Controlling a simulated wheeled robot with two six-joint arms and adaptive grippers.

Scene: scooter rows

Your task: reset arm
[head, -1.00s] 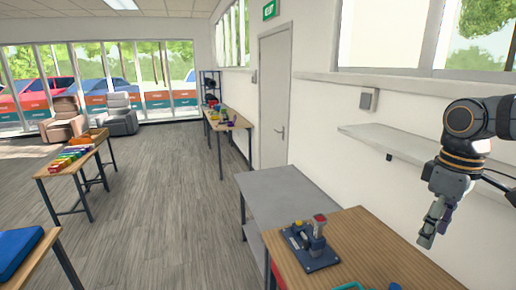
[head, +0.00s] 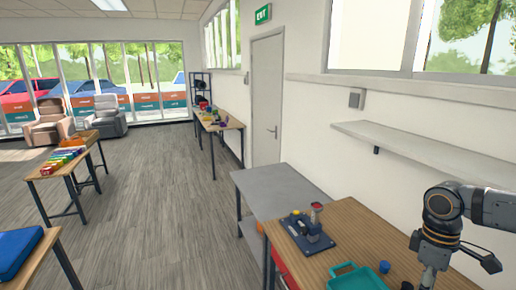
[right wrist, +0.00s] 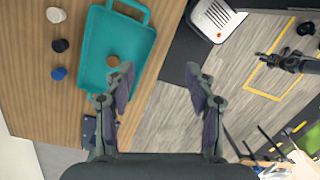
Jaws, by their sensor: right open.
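My right gripper (right wrist: 160,90) is open and empty in the right wrist view, its two dark fingers spread apart. It hangs above the edge of the wooden table, with the left finger over the teal tray and the right finger over the floor side. In the head view my right arm comes in from the right, and the gripper (head: 428,278) points down at the bottom edge, partly cut off.
A teal tray (head: 352,280) lies on the wooden table (head: 345,228), with a brown round piece (right wrist: 113,61) in it. Blue, black and white caps lie beside it. A blue device (head: 306,232) stands farther back. A grey table (head: 275,190) adjoins; a wall shelf (head: 420,150) is above.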

